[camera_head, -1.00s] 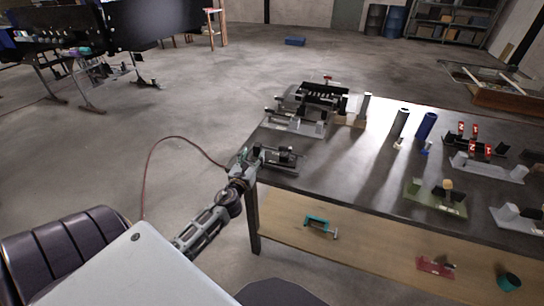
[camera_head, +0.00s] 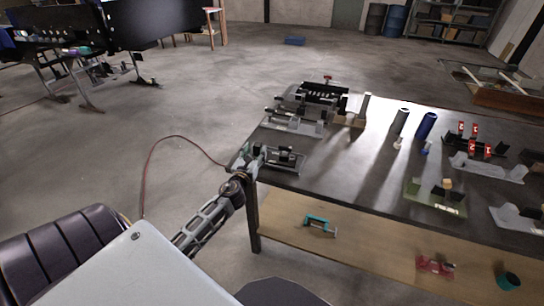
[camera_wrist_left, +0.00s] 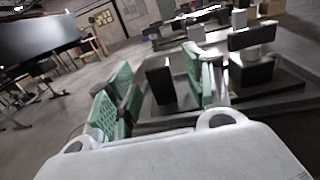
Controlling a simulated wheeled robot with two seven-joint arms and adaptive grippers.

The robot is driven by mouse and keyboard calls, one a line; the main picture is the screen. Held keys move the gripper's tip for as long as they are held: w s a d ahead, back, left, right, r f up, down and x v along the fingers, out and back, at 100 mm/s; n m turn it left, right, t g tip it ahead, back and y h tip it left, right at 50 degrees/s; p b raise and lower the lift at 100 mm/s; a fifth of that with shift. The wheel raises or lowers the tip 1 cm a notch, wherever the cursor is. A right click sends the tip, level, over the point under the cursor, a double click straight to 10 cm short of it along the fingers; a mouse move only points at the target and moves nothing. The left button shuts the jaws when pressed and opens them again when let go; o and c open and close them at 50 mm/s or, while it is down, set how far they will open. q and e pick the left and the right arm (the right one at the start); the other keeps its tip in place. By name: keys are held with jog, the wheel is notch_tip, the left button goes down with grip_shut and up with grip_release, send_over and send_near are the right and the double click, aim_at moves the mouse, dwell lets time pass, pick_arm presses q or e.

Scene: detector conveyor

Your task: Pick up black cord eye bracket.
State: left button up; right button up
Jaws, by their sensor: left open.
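My left gripper (camera_head: 248,160) is at the left edge of the dark table, beside a grey fixture (camera_head: 293,165) that holds black parts. In the left wrist view the gripper (camera_wrist_left: 160,86) is open, with green pads on its two fingers. An upright black block (camera_wrist_left: 161,80), which may be the black cord eye bracket, shows between the fingers with gaps on both sides. I cannot tell how deep between them it is. More black parts (camera_wrist_left: 252,70) stand on the fixture to the right, one raised on a light post. My right gripper is not in view.
Behind the fixture stand another grey fixture (camera_head: 292,126) and a large black one (camera_head: 322,97). Dark and blue cylinders (camera_head: 426,126) and more fixtures (camera_head: 434,197) stand further right on the table. A wooden lower shelf (camera_head: 370,240) holds a teal clamp (camera_head: 318,224).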

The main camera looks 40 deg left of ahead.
aim_at(256, 148)
pick_arm(q)
jog(key=shift+x, duration=1.95)
jog(key=shift+w+a+f, duration=0.15)
jog(key=shift+a, duration=0.05)
jog(key=c, duration=0.8)
jog(key=shift+c, duration=1.4)
grip_shut()
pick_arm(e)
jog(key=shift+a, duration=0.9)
